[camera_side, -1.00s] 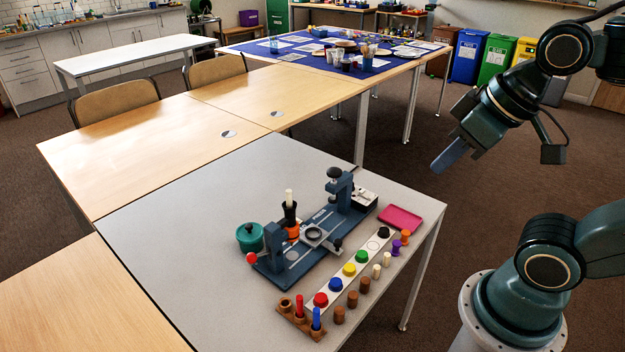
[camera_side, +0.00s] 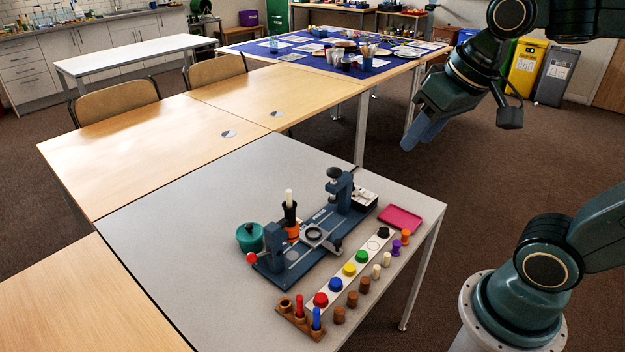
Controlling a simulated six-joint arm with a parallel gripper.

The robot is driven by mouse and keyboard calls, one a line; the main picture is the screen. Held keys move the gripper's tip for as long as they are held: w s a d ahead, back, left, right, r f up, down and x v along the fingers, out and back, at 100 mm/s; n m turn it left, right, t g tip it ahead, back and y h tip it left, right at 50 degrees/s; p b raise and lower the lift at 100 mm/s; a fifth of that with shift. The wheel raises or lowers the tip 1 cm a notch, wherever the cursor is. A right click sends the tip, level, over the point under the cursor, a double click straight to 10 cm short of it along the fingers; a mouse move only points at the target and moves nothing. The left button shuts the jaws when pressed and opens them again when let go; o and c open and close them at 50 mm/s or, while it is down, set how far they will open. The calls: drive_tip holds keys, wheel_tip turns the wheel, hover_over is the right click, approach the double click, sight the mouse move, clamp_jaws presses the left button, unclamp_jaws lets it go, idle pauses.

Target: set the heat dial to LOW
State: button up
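A dark blue bench apparatus (camera_side: 268,265) stands on the grey table. It has an upright with a black knob (camera_side: 334,173) at its back right, a grey ring in its middle and a red ball (camera_side: 252,258) at its left end. A small black-and-white box (camera_side: 364,198) sits at its right end. I cannot make out which part is the heat dial or any LOW mark. My gripper (camera_side: 410,141) is in the air beyond the table's right edge, well above and apart from the apparatus. Its fingers show edge-on, and nothing shows between them.
A white strip with coloured buttons (camera_side: 349,269) runs along the front, beside several small pegs. A wooden holder (camera_side: 286,305) with red and blue rods is at its left end. A pink tray (camera_side: 400,217) lies at the right and a green lidded pot (camera_side: 250,237) at the left.

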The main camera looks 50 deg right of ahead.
drive_tip(key=w+d+f+m+g, duration=0.15)
drive_tip(key=w+d+m, duration=0.3)
drive_tip(key=w, duration=0.45)
drive_tip(key=w+d+f+m+g, duration=0.1)
drive_tip(key=w+d+f+m, duration=0.25)
drive_tip(key=w+d, duration=0.45)
drive_tip(key=w+d+f+m+g, duration=0.1)
drive_tip(key=w+d+f+m, duration=0.3)
drive_tip(key=f, duration=0.4)
drive_tip(key=w+d+f+m+g, duration=0.1)
drive_tip(key=w+d+f+m, duration=0.3)
drive_tip(key=w+d+f, duration=0.3)
drive_tip(key=shift+d+f+m, duration=0.3)
drive_tip(key=shift+d+f, duration=0.4)
drive_tip(key=shift+f+g, duration=0.15)
drive_tip(key=shift+g, duration=0.1)
wheel_tip(320, 180, down, 13)
drive_tip(key=shift+f, duration=0.2)
